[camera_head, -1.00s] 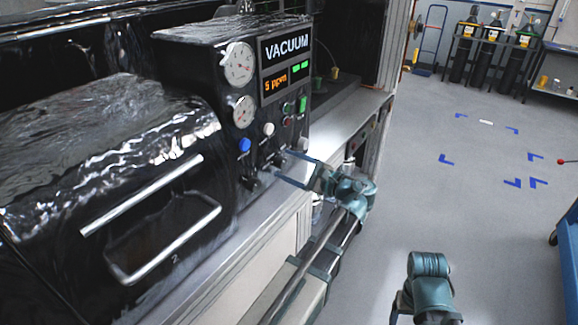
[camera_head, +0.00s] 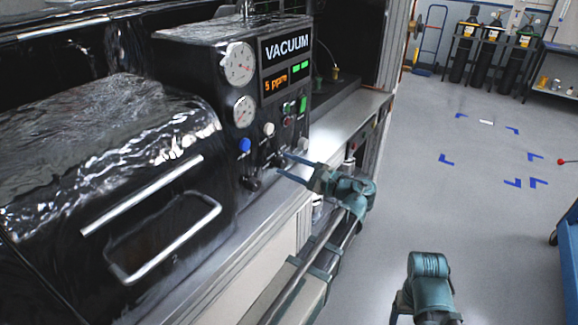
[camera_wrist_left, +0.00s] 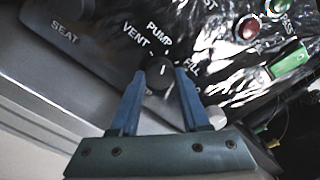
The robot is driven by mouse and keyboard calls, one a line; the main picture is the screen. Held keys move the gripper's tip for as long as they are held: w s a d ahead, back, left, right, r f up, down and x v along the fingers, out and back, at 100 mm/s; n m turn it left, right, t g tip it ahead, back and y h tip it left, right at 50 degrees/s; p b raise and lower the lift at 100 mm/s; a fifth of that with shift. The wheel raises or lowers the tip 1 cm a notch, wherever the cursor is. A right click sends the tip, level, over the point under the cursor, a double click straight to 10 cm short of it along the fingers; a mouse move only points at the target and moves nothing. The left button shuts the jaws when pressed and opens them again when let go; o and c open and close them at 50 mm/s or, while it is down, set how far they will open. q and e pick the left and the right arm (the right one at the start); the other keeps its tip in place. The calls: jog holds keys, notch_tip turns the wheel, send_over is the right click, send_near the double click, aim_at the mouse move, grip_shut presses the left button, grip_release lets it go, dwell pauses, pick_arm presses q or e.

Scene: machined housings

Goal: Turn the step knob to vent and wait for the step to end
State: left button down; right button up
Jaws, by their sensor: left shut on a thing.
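The step knob (camera_wrist_left: 159,72) is a black round knob on the dark panel, with VENT, PUMP and FILL printed around it. Its white mark points up, roughly at PUMP, in the left wrist view. My left gripper (camera_wrist_left: 158,82) is shut on the knob, one finger on each side; it also shows in the head view (camera_head: 284,164), reaching the panel from the right. The display (camera_head: 275,83) reads 5 ppm in orange under a VACUUM sign (camera_head: 286,46). Part of my right arm shows at the bottom; its fingers are not seen.
A SEAT label (camera_wrist_left: 65,31) and a dark control lie left of the knob. Blue (camera_head: 244,145) and white (camera_head: 268,129) buttons and two gauges (camera_head: 239,64) are above. A chamber door with a bar handle (camera_head: 165,240) is at left. Open floor lies right.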

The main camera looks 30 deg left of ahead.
pick_arm(q)
jog(key=n, duration=0.4)
jog(key=shift+n, duration=2.4)
jog(key=shift+c, duration=2)
grip_release()
jog(key=s+d, duration=0.1)
jog(key=d, duration=1.2)
jog(key=shift+d, duration=0.4)
